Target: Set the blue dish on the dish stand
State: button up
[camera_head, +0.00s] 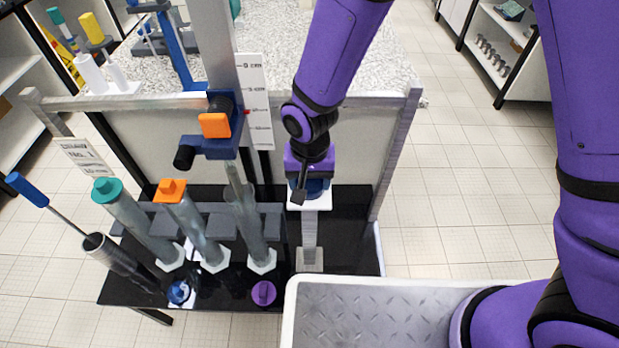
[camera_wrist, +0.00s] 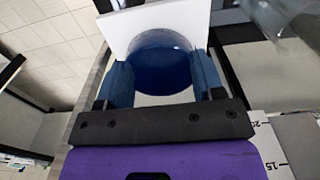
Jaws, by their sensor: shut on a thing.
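The blue dish (camera_head: 317,186) is between the fingers of my gripper (camera_head: 309,184). In the wrist view, the blue dish (camera_wrist: 160,62) is round and deep blue, with a blue finger against each side; my gripper (camera_wrist: 163,82) is shut on it. The dish stand (camera_head: 309,236) is a pale post on a square base with a white square top. The dish is over that top, and the white plate (camera_wrist: 118,28) shows right behind it in the wrist view. I cannot tell whether the dish's underside touches the plate. My gripper partly hides the dish in the head view.
Left of the stand are clear tubes with a teal cap (camera_head: 107,190) and an orange cap (camera_head: 171,189). A purple round piece (camera_head: 263,293) and a blue-and-white one (camera_head: 179,291) lie on the black base. A metal upright (camera_head: 222,60) with a scale stands close by.

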aim_at(309, 188)
jog(key=o, duration=0.9)
jog(key=shift+f, duration=0.1)
notch_tip(309, 188, up, 12)
jog(key=shift+r, duration=0.2)
